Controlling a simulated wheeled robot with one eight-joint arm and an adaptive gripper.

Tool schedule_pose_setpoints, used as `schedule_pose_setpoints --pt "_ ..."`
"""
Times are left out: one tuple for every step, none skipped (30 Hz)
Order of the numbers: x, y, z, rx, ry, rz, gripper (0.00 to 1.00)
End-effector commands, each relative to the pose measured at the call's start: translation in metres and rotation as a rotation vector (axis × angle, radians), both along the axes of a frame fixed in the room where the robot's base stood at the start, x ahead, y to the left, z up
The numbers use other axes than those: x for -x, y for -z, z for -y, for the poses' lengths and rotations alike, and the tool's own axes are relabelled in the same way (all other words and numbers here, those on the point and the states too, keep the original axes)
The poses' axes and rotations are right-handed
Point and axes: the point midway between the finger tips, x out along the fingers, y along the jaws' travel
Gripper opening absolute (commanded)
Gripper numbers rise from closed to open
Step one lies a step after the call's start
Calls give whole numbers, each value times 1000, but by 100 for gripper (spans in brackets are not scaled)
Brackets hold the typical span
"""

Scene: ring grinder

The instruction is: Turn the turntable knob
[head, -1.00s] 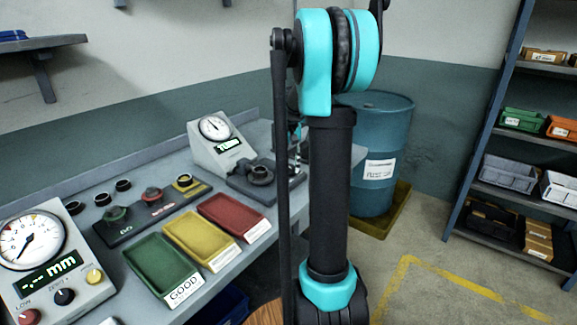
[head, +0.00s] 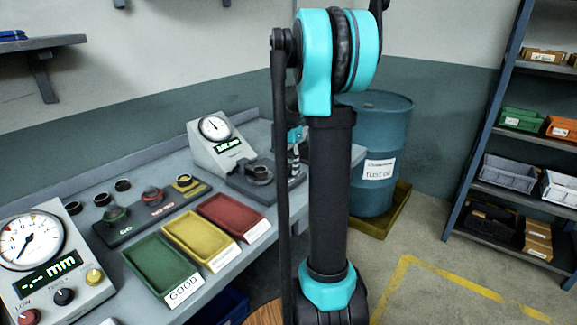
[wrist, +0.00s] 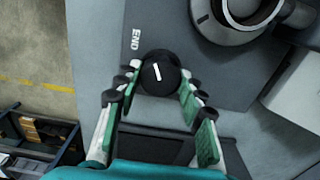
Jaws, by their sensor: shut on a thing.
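The turntable knob (wrist: 158,73) is a round black knob with a white line on top, seen in the wrist view beside the printed word END. My gripper (wrist: 158,80) has its two green-padded fingers on either side of the knob, closed on it. The white line runs nearly along the picture's vertical, slightly tilted. The turntable (wrist: 240,18) with a metal ring-like part stands just above and right of the knob. In the head view the turntable base (head: 240,184) shows, while my arm hides most of my gripper and the knob.
A dial gauge box (head: 214,142) stands behind the turntable. Green (head: 160,265), yellow (head: 200,238) and red (head: 232,215) trays lie on the bench to the left, near a larger gauge box (head: 50,260). A blue drum (head: 378,150) and shelf rack (head: 490,140) stand right.

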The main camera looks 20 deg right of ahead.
Motion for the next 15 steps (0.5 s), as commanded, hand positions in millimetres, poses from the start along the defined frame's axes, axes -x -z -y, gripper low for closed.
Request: schedule_pose_setpoints --pt "-1 0 0 0 5 1 10" --pt "-1 0 0 0 8 1 10" --pt "-1 0 0 0 10 1 10" --pt "-1 0 0 0 12 1 10" --pt "-1 0 0 0 13 1 10" --pt "-1 0 0 0 13 1 10" --pt "-1 0 0 0 13 1 10" --pt "-1 0 0 0 13 1 10" --pt "-1 0 0 0 13 1 10" --pt "-1 0 0 0 13 1 10" --pt "-1 0 0 0 13 1 10" --pt "-1 0 0 0 13 1 10" --pt "-1 0 0 0 13 1 10" --pt "-1 0 0 0 13 1 10" --pt "-1 0 0 0 13 1 44"
